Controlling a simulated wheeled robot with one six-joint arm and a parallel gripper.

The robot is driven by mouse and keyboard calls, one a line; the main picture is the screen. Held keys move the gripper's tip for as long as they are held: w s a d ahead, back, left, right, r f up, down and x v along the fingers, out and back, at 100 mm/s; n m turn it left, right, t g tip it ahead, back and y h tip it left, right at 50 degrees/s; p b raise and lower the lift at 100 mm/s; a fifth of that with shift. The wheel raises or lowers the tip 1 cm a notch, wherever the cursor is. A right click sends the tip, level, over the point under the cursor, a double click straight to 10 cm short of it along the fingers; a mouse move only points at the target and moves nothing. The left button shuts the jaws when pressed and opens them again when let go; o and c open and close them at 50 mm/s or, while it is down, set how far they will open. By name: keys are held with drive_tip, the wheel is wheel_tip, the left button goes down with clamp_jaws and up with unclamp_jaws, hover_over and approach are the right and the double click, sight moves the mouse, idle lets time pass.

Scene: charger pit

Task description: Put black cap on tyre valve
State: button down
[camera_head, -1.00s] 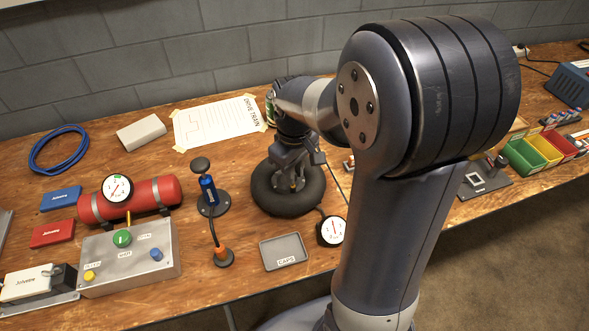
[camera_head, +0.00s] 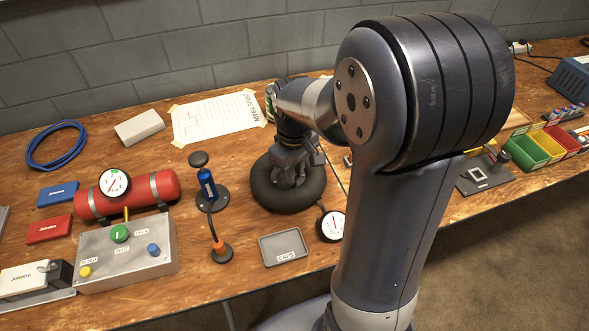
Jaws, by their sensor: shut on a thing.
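The black tyre (camera_head: 262,190) lies flat on the bench in the head view, left of my big arm link. My gripper (camera_head: 287,182) points down over the middle of the tyre, with its fingers low near the tyre's ring. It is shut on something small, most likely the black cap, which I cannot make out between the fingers. The valve cannot be told apart from the gripper and tyre here. The grey tray labelled CAPS (camera_head: 283,248) stands in front of the tyre and looks empty.
A round gauge (camera_head: 332,226) sits close in front of the tyre. A blue hand pump (camera_head: 208,186) with a hose stands to its left. A red tank (camera_head: 150,193) and a grey control box (camera_head: 125,252) are farther left. Coloured bins (camera_head: 525,150) stand at right.

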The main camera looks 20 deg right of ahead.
drive_tip(key=shift+f, duration=0.3)
drive_tip(key=c, duration=1.3)
unclamp_jaws()
wheel_tip(320, 180, up, 11)
drive_tip(key=shift+f+p, duration=0.1)
drive_tip(key=shift+p, duration=0.6)
wheel_tip(320, 180, down, 11)
drive_tip(key=shift+r+b, duration=0.15)
drive_tip(key=shift+b, duration=0.6)
drive_tip(key=shift+r, duration=0.25)
